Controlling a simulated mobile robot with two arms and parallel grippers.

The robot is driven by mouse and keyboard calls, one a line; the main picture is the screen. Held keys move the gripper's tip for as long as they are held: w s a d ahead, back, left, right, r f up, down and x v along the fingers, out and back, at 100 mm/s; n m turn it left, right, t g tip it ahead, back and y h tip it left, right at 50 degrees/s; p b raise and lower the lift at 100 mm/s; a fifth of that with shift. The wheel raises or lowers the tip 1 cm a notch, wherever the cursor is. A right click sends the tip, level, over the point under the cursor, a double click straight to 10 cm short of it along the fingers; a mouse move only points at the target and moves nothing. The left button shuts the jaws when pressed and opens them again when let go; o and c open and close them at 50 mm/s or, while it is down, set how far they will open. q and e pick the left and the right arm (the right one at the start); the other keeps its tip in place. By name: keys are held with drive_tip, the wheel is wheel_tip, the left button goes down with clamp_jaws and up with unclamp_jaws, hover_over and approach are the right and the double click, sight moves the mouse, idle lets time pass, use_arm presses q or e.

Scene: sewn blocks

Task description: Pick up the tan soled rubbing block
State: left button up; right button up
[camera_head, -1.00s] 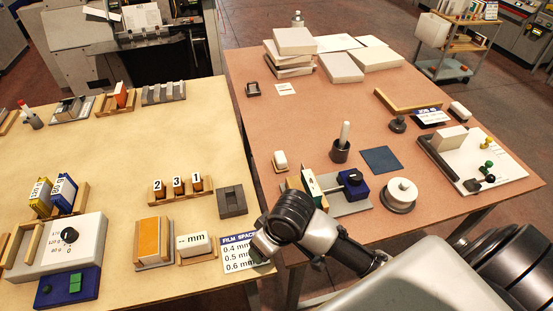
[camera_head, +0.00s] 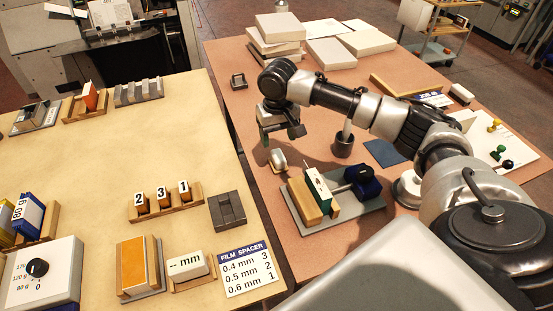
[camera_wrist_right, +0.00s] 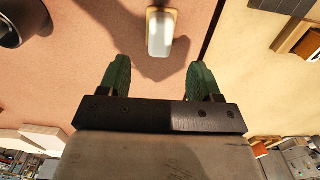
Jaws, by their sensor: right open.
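A small white rubbing block with a tan sole (camera_head: 278,160) lies near the left edge of the pink-brown table. It also shows in the right wrist view (camera_wrist_right: 160,34), at the top centre, beyond the fingertips. My right gripper (camera_head: 281,140) is above and just behind this block in the head view, apart from it. Its two green fingers are spread with nothing between them, as the right wrist view (camera_wrist_right: 158,68) shows. A similar small white-topped block (camera_head: 461,94) lies at the table's far right. My left gripper is not in view.
A grey base with a wooden block and dark blue knob piece (camera_head: 361,182) stands in front of the block. Pale boxes (camera_head: 276,32) are stacked behind. The yellowish table (camera_head: 80,155) is across a gap to the left.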

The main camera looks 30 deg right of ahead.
sight(278, 155)
wheel_tip(278, 155, down, 3)
drive_tip(key=shift+r, duration=0.1)
drive_tip(key=f+p, duration=0.1)
drive_tip(key=f, duration=0.3)
drive_tip(key=shift+s+f+p, duration=0.2)
drive_tip(key=shift+p, duration=0.2)
drive_tip(key=shift+f, duration=0.5)
drive_tip(key=c, duration=0.8)
drive_tip(key=shift+r, duration=0.15)
